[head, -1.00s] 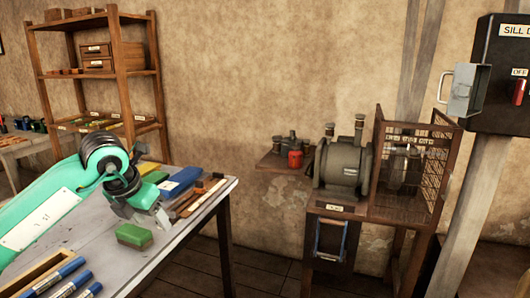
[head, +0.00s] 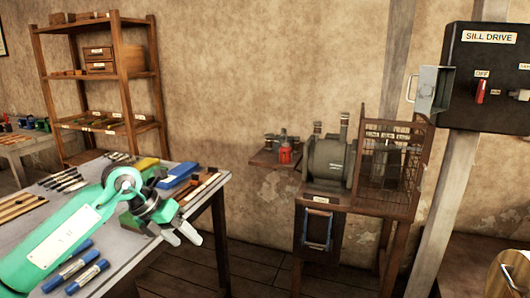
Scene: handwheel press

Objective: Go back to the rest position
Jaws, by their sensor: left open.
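My left gripper (head: 186,238) is at the front right edge of the workbench (head: 218,192), at the end of my green left arm. Its two pale fingers are apart and point to the lower right, with nothing seen between them. A green patch shows behind the gripper; I cannot tell whether it is a block or part of the arm. My right gripper is not in view.
Blue markers (head: 87,277), a blue box (head: 180,175) and a yellow block (head: 145,163) lie on the bench. A grey machine (head: 328,160) and wire cage (head: 385,170) stand right of it. A switch box (head: 485,75) hangs at right. Floor between shows clear.

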